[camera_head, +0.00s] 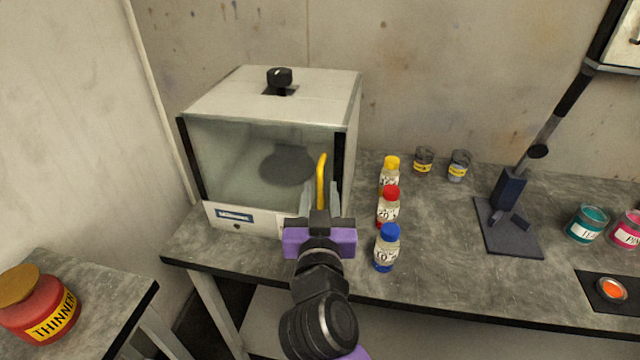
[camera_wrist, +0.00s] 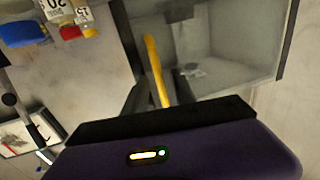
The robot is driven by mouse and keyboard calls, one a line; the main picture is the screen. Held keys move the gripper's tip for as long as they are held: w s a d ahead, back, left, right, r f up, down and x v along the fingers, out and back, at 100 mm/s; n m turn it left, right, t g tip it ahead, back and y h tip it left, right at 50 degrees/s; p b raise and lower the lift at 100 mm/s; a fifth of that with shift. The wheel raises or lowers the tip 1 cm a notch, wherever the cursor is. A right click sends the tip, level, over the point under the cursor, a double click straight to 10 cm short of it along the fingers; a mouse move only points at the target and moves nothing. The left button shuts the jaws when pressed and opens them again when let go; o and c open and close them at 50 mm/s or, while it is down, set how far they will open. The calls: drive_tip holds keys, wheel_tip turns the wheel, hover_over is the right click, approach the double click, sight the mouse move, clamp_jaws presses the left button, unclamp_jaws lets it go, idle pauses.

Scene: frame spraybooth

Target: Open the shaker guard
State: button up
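The shaker is a pale box-shaped machine (camera_head: 270,95) at the left of the bench. Its clear front guard (camera_head: 235,155) is down over the opening, with a dark round plate visible behind it. A yellow bar handle (camera_head: 321,172) stands upright at the guard's right side; it also shows in the wrist view (camera_wrist: 153,62). My gripper (camera_head: 319,192) is in front of the handle with its fingers apart. In the wrist view my fingers (camera_wrist: 160,84) lie on either side of the handle's lower end, and I cannot tell whether they touch it.
Bottles with yellow (camera_head: 391,163), red (camera_head: 390,192) and blue (camera_head: 389,232) caps stand close to the right of my gripper. Small cans (camera_head: 459,165) stand behind them. A dark stand (camera_head: 510,225) is farther right. A red thinner jar (camera_head: 40,308) sits on the left table.

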drive_tip(key=shift+w, duration=0.8)
clamp_jaws()
idle(0.9)
